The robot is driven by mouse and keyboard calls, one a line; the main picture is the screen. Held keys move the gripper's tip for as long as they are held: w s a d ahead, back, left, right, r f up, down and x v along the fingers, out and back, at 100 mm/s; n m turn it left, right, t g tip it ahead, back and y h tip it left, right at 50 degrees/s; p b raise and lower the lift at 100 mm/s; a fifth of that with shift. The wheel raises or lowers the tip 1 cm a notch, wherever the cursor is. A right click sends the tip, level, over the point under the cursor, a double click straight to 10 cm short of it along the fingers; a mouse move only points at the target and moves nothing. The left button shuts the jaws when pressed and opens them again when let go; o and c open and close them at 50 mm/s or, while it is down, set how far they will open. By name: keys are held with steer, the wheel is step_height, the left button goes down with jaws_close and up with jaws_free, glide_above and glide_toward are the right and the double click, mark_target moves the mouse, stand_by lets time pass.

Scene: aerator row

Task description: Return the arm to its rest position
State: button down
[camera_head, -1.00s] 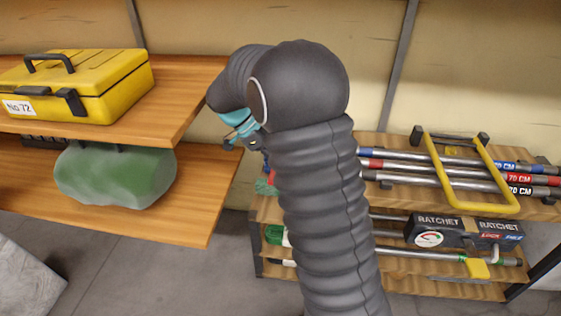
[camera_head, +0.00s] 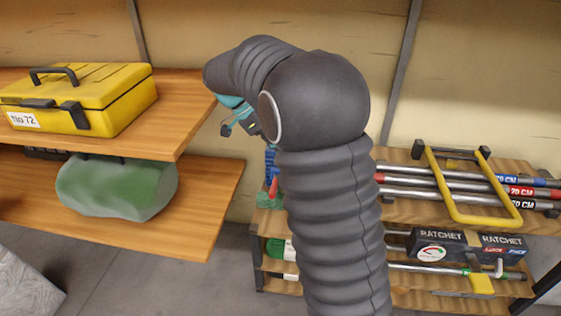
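My arm is covered in a dark grey ribbed sleeve and rises from the bottom centre of the head view. It bends at the top towards the upper left. My gripper (camera_head: 226,130) shows only in part below the bent end of the arm, with teal and dark pieces pointing down and left. It hangs in the gap between the left shelves and the right rack. Its fingers are small and partly hidden by the arm, so I cannot tell whether they are open or shut. I see nothing clearly held in it.
On the left, a yellow toolbox (camera_head: 82,97) sits on the upper wooden shelf (camera_head: 176,108), above a green rounded object (camera_head: 117,188). On the right, a low rack holds metal bars, a yellow frame handle (camera_head: 441,182) and a ratchet box (camera_head: 466,246). Bare floor shows below the left shelf.

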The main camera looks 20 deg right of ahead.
steer(key=shift+r, duration=0.7)
steer(key=s+a+f+n+t+y, duration=0.35)
steer(key=s+f+n, duration=0.25)
steer(key=n, duration=1.2)
steer(key=s+r+n+t+y, duration=0.1)
steer(key=s+r+n+t, duration=0.1)
steer(key=s, duration=0.8)
steer(key=s+r+n+t+y, duration=0.2)
steer(key=s+r+n+t, duration=0.1)
steer(key=s, duration=0.6)
steer(key=shift+s+a+r, duration=0.3)
steer(key=shift+s+a, duration=0.05)
steer(key=shift+a, duration=0.05)
